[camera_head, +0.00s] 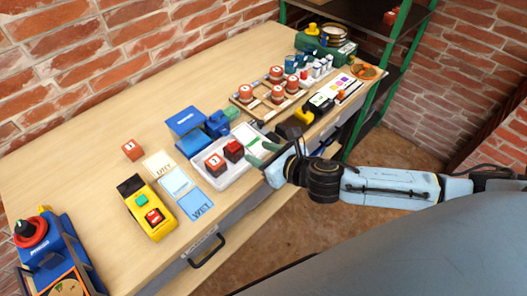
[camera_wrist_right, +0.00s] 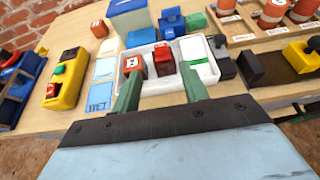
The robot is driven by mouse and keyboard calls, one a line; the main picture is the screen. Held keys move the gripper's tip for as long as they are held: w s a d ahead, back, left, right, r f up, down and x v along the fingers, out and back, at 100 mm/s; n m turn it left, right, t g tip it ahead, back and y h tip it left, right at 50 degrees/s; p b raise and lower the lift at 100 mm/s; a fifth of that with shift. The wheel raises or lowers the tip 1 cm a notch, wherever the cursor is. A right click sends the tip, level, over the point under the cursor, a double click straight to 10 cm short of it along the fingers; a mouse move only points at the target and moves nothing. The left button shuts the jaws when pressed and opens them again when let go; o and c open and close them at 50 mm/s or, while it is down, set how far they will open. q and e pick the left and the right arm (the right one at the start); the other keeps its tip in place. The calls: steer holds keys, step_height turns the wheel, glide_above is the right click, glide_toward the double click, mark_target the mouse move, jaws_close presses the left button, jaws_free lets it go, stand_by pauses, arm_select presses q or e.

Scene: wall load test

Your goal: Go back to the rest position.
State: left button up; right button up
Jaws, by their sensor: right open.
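My right gripper (camera_head: 263,153) reaches in from the right, its green fingers over the front edge of a white tray (camera_head: 207,177). In the right wrist view the two fingers (camera_wrist_right: 161,93) stand wide apart with nothing between them. Two red blocks, one with a white label (camera_head: 215,163) and one darker (camera_head: 233,150), sit in the tray beyond the fingertips. I cannot tell whether the fingers touch the tray. My left gripper is not in view.
The wooden table (camera_head: 75,180) carries a yellow button box (camera_head: 147,207), a blue bin (camera_head: 187,121), a loose red block (camera_head: 132,150) and a rack of red-topped pieces (camera_head: 245,95). A green-posted shelf (camera_head: 388,75) stands behind my right arm. A drawer handle (camera_head: 207,251) juts from the front.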

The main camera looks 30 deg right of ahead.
steer(key=shift+s+d+r, duration=0.1)
steer(key=shift+s+r, duration=0.05)
steer(key=shift+s, duration=0.1)
stand_by(0.4)
